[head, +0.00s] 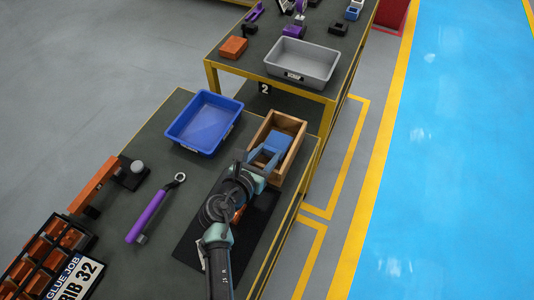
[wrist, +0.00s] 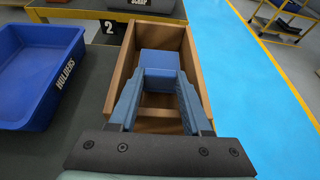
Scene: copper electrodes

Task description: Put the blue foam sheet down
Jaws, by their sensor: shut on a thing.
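The blue foam sheet (wrist: 160,64) shows in the wrist view between my gripper's fingertips, over the inside of an open wooden box (wrist: 188,66). In the head view the foam sheet (head: 278,141) shows at the tip of my gripper (head: 268,152), within the outline of the wooden box (head: 298,147). My gripper (wrist: 158,80) is shut on the sheet. I cannot tell whether the sheet touches the box floor. The near part of the box is partly hidden by my fingers.
A blue tray (head: 205,122) marked HOLDERS stands left of the box. A purple-handled wrench (head: 150,212), a dark mat (head: 262,215) and a rack (head: 45,262) of copper-coloured parts are on the same table. A grey bin (head: 302,64) stands on the far table.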

